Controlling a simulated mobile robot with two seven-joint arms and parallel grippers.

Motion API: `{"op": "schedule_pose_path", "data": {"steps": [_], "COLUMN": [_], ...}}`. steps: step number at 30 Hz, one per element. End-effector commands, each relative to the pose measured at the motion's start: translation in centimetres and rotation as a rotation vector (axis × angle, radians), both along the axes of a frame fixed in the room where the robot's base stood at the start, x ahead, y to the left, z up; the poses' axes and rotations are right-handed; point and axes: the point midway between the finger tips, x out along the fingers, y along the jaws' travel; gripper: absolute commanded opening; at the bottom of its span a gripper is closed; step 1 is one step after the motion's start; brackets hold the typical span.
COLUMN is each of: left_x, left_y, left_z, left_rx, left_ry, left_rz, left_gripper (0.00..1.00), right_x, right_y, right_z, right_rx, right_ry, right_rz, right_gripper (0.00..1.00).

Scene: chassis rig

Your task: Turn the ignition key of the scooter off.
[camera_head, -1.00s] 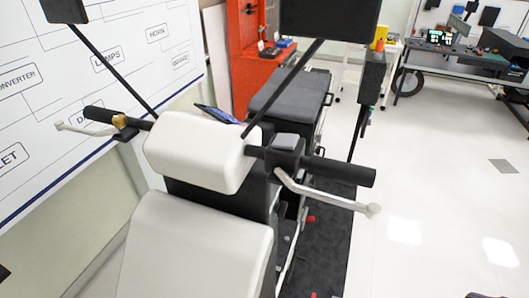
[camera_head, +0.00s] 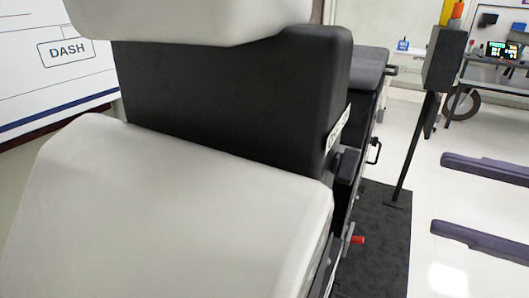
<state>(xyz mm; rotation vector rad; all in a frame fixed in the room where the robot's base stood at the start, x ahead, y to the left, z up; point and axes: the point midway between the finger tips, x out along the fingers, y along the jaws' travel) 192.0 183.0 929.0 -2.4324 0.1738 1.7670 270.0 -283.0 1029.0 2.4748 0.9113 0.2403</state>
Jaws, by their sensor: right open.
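The scooter fills the left and middle of the head view, with a white front panel (camera_head: 170,220) below and a black column (camera_head: 220,90) above it. On the column's right side, below a small white label (camera_head: 338,128), a small dark block (camera_head: 347,166) sticks out. It may be the ignition key, but its turn position cannot be told. My right gripper (camera_head: 438,193) enters from the right edge with two dark fingers wide apart, pointing left. It is open and empty, to the right of the dark block and apart from it in the picture. My left gripper is not in view.
A black post (camera_head: 413,150) stands on a dark mat (camera_head: 385,215) between the scooter and my right fingers. A red-tipped part (camera_head: 357,240) sits low beside the scooter. A wall board (camera_head: 60,60) is at left.

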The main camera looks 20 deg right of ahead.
Motion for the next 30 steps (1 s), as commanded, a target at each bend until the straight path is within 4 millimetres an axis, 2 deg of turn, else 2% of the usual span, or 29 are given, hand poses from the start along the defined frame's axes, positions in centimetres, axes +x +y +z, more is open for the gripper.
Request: {"op": "schedule_pose_path", "data": {"steps": [15,21,30], "left_x": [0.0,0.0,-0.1], "left_y": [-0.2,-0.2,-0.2], "left_z": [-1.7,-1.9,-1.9], "left_rx": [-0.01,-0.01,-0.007], "left_ry": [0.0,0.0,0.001], "left_rz": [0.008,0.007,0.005], "left_gripper": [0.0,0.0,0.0], "right_x": [6.2,7.2,7.3], "right_y": [5.4,6.3,6.4], "right_z": [0.2,0.2,0.2], "right_rx": [0.004,0.003,0.002], "right_ry": [-0.008,-0.004,-0.003], "right_rz": [0.003,0.004,0.003], "right_gripper": [0.8,0.8,0.8]}}
